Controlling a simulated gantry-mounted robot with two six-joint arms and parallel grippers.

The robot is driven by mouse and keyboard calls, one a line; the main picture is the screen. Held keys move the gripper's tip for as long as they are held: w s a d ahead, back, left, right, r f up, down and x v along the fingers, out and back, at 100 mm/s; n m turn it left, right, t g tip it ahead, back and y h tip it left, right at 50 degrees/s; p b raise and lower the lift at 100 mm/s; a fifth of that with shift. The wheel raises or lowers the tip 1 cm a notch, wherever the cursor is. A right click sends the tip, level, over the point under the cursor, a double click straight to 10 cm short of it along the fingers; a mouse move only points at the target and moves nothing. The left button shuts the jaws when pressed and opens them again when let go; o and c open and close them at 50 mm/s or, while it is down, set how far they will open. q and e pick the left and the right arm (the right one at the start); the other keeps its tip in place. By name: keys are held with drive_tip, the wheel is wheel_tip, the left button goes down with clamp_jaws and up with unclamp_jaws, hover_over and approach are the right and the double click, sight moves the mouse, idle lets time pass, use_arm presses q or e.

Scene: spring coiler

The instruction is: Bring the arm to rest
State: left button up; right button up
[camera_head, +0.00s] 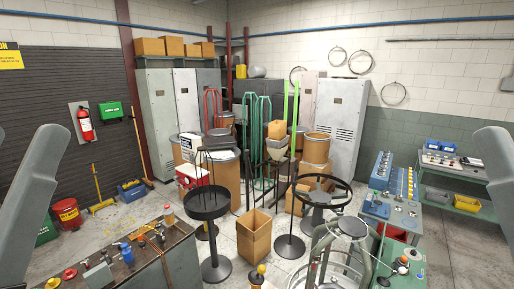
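A grey link of my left arm (32,195) rises along the left edge of the head view. A grey link of my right arm (496,160) stands at the right edge. Both links are cut off by the picture's edges. Neither gripper shows, so I cannot see whether they hold anything. No arm part is seen touching the benches or stands.
A dark-topped bench (165,245) with small parts is at the front left. A black round stand (209,205), an open cardboard box (254,238) and a black ring stand (320,192) fill the middle. A blue-topped bench (390,212) is at the right. Some floor is bare between them.

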use_arm(q)
wheel_tip(320, 180, up, 4)
drive_tip(key=p, duration=0.2)
use_arm(e)
wheel_tip(320, 180, up, 4)
use_arm(q)
wheel_tip(320, 180, down, 18)
drive_tip(key=b, duration=1.8)
drive_tip(key=shift+f+h+b, duration=0.2)
drive_tip(key=shift+h+b, duration=0.1)
drive_tip(key=shift+b, duration=0.05)
use_arm(e)
wheel_tip(320, 180, down, 18)
drive_tip(key=shift+f, duration=0.2)
